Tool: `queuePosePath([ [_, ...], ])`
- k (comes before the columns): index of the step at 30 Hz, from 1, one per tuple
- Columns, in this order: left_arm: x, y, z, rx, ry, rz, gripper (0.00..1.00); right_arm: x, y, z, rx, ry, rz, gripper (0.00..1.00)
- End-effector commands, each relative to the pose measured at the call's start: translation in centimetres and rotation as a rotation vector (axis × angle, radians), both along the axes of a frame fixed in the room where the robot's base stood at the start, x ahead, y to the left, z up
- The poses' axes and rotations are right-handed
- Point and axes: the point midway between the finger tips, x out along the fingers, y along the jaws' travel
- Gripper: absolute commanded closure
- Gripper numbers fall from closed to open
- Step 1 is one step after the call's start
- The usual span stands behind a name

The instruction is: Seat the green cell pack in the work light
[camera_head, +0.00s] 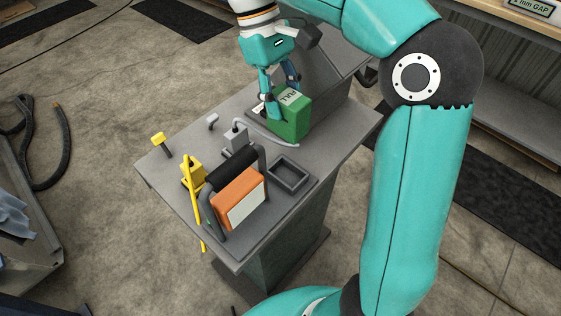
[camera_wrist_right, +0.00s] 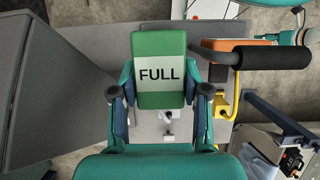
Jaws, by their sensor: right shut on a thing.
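The green cell pack (camera_head: 291,123) has a white label on top, which reads FULL in the right wrist view (camera_wrist_right: 160,98). My right gripper (camera_head: 282,98) is shut on it, one finger on each side, as the wrist view also shows (camera_wrist_right: 160,92). The pack is over the far part of the grey bench; I cannot tell whether it touches the surface. The orange work light (camera_head: 236,196), with a pale front panel and a dark handle, stands nearer on the bench, apart from the pack. It is partly visible in the wrist view (camera_wrist_right: 238,43).
The grey bench (camera_head: 168,181) holds an empty shallow tray (camera_head: 289,175) right of the light and a grey box (camera_head: 236,138) with a cord behind it. A dark hose (camera_head: 63,150) lies on the floor.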

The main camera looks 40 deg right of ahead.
Motion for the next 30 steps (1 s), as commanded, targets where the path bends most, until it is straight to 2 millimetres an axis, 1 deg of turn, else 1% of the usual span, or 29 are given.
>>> queuePosePath([
  [1,0.0,0.0,-0.3,0.000,-0.001,0.000,0.39,-0.1,0.0,-1.5,0.001,0.007,0.001,1.00],
  [6,0.1,0.0,-0.7,0.000,-0.002,0.000,0.39,-0.2,0.0,-6.0,0.000,0.008,0.000,1.00],
  [9,0.1,0.0,-0.9,0.000,-0.002,0.000,0.39,-0.2,0.0,-8.4,0.001,0.007,-0.001,1.00],
  [12,0.1,0.0,-0.9,0.000,-0.002,0.000,0.39,-0.1,0.0,-10.3,0.000,0.005,0.000,1.00],
  [15,0.1,0.0,-0.9,0.000,-0.002,0.000,0.39,-0.1,0.0,-11.4,0.000,0.004,0.000,1.00],
  [20,0.1,0.0,-1.0,0.000,-0.002,0.000,0.39,-0.1,0.0,-12.4,-0.001,0.002,-0.001,1.00],
  [27,0.1,0.0,-1.0,0.000,-0.002,0.000,0.39,-0.1,0.0,-15.6,0.000,0.004,-0.002,1.00],
  [30,0.1,0.0,-1.0,0.000,-0.002,0.000,0.39,-0.1,0.0,-16.2,0.000,0.001,-0.002,1.00],
])
